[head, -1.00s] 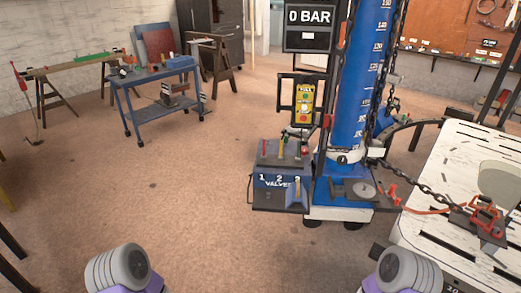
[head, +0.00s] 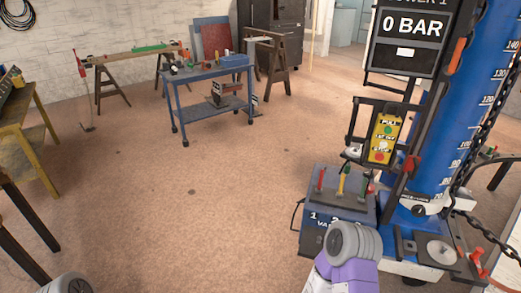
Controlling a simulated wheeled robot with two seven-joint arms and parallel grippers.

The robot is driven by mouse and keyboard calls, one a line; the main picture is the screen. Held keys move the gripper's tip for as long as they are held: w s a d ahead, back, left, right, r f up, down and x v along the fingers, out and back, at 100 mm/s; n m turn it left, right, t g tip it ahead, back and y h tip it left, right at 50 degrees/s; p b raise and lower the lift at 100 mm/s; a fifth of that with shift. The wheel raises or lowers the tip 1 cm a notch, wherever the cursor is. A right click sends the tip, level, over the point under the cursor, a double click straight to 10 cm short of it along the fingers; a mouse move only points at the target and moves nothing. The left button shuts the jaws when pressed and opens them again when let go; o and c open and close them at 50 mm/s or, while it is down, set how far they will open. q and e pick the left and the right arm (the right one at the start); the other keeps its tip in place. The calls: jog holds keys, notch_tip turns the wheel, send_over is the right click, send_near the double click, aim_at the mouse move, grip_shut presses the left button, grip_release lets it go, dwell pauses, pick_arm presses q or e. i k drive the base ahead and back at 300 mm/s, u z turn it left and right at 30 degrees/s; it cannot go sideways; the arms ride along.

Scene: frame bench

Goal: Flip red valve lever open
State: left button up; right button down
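The red valve lever (head: 320,179) stands roughly upright at the left of a row of levers on the blue valve box (head: 317,239), right of centre in the head view. A yellow lever (head: 342,182) and a green lever (head: 363,187) stand to its right. The box front carries the numbers 1 and 2; the rest of the front is hidden behind my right arm. Only grey and purple parts of my arms show, at the lower right and the bottom left corner. Neither gripper's fingers are in view.
A blue tower with a 0 BAR display (head: 413,24), a yellow control pendant (head: 383,137) and hanging chains rises behind and right of the valve box. A blue cart (head: 210,112) stands at the back. The floor left of the box is clear.

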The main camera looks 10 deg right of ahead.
aim_at(318, 190)
jog(key=u, duration=0.3)
jog(key=i, duration=1.95)
jog(key=z, duration=0.45)
jog(key=i, duration=1.5)
jog(key=z, duration=1.9)
jog(key=i, duration=0.6)
jog(key=z, duration=0.4)
